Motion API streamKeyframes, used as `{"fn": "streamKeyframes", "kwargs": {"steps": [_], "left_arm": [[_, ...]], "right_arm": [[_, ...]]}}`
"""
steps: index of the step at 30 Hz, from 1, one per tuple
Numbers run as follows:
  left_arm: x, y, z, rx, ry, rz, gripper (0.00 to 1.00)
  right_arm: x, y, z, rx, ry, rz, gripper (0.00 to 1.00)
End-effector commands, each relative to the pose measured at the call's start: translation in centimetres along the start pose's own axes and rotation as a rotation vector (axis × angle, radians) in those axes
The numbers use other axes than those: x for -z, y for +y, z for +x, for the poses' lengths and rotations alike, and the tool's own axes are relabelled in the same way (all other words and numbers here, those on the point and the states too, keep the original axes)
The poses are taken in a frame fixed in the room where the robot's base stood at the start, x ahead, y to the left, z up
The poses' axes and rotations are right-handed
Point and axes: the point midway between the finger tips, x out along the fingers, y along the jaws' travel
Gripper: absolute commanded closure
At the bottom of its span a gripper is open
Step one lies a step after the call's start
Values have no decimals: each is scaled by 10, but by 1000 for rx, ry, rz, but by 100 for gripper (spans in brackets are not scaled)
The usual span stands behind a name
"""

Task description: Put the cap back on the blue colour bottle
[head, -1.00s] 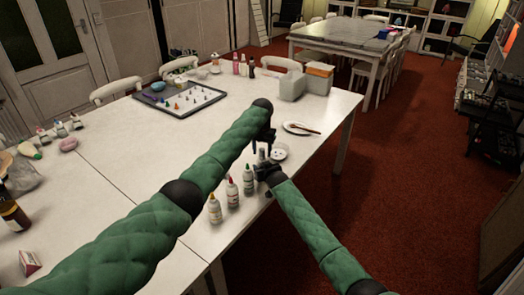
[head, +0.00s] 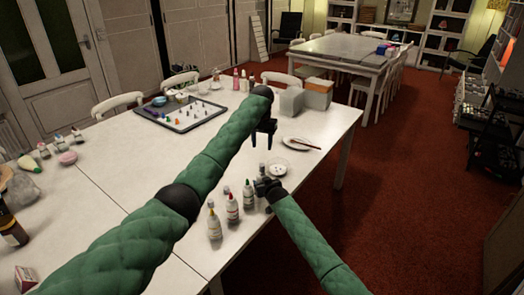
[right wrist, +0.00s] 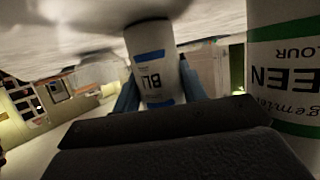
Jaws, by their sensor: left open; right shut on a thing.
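The blue colour bottle shows in the right wrist view (right wrist: 158,68) by its blue-banded label with "BLU". My right gripper (head: 266,185) is shut on it, with a finger on each side. In the head view only a small grey top part of the bottle (head: 262,168) shows above the gripper. My left gripper (head: 263,140) hangs fingers-down above the bottle, open and apart from it, with nothing visible between its fingers. I cannot make out the cap, nor tell whether the bottle's top is bare.
Green (head: 248,196), red (head: 232,208) and yellow (head: 214,224) bottles stand in a row left of my right gripper; the green one is very close. The table's middle is clear.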

Motion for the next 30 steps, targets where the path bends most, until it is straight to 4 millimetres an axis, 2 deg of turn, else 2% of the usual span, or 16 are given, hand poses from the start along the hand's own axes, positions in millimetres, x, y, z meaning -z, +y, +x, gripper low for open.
{"fn": "streamKeyframes", "kwargs": {"steps": [11,12,15,25,30], "left_arm": [[0,0,-5,0,0,0,52],[0,0,-5,0,0,0,52],[0,0,-5,0,0,0,52],[0,0,-4,0,0,0,52],[0,0,0,0,0,0,52]], "right_arm": [[0,0,0,0,0,0,100],[0,0,0,0,0,0,52],[0,0,0,0,0,0,32],[0,0,-1,0,0,0,32],[-2,0,-12,0,1,0,32]]}}
